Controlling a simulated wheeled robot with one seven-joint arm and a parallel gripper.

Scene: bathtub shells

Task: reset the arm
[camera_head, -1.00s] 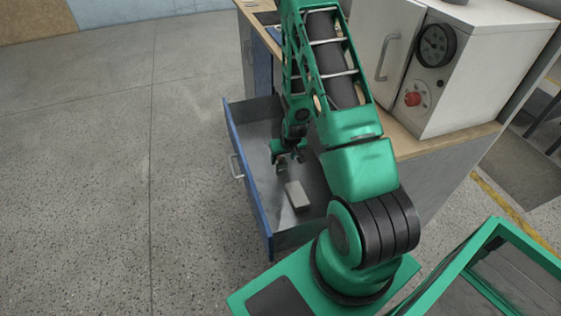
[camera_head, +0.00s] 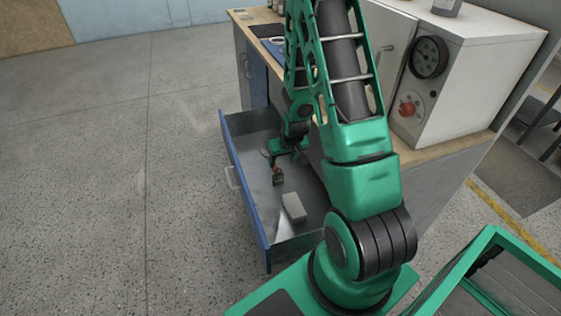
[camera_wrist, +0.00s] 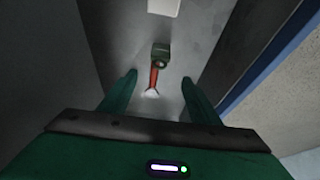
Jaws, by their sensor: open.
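My gripper (camera_wrist: 158,77) is open inside the blue-fronted drawer, its two green fingers apart and empty. In the head view my gripper (camera_head: 280,152) shows small and partly hidden by my arm. A small item with a dark block end and an orange-red stem (camera_wrist: 154,75) lies on the drawer floor, seen between and beyond the fingers. The same item (camera_head: 278,176) shows just below the gripper in the head view. I cannot tell the gap between it and the fingers.
The open drawer (camera_head: 247,203) juts from the workbench and also holds a pale block (camera_head: 293,207). Its walls stand close on both sides of my gripper. A white oven-like box (camera_head: 470,70) with a gauge and red knob stands on the bench. The floor at left is clear.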

